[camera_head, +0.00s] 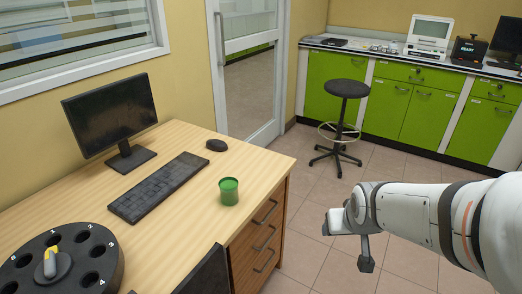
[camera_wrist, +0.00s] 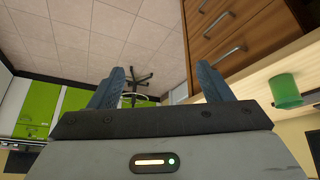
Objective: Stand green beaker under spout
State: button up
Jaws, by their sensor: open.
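The green beaker (camera_head: 229,191) stands upright on the wooden desk (camera_head: 175,230), near its right edge. It also shows at the right of the wrist view (camera_wrist: 285,91), which is turned over. My gripper (camera_head: 345,240) is off the desk to the right of the beaker, over the floor, and apart from it. In the wrist view my gripper's two fingers (camera_wrist: 160,78) are spread with nothing between them. I cannot make out a spout in either view.
A round black carousel (camera_head: 65,262), a keyboard (camera_head: 158,187), a mouse (camera_head: 216,145) and a monitor (camera_head: 110,117) are on the desk. A dark panel edge (camera_head: 208,272) is at the desk's front. A stool (camera_head: 346,90) stands on open floor before green cabinets (camera_head: 410,105).

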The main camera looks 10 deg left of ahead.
jog(key=shift+o, duration=0.5)
jog(key=w+a+f+n+t+y, duration=0.1)
jog(key=w+a+f+t, duration=0.1)
jog(key=w+a, duration=0.4)
jog(key=shift+w+f+n+t+b, duration=0.15)
jog(key=shift+w+n+t+b, duration=0.15)
jog(key=shift+w+t, duration=0.15)
jog(key=n+t+y+b, duration=0.2)
jog(key=n+t+y, duration=0.25)
jog(key=y, duration=0.65)
send_near(233, 190)
jog(key=shift+n+g, duration=0.3)
jog(key=shift+n, duration=0.15)
jog(key=x, duration=0.5)
jog(key=shift+w, duration=0.1)
jog(key=shift+a, duration=0.25)
jog(key=x, duration=0.7)
jog(key=shift+w, duration=0.35)
jog(key=shift+c, duration=0.6)
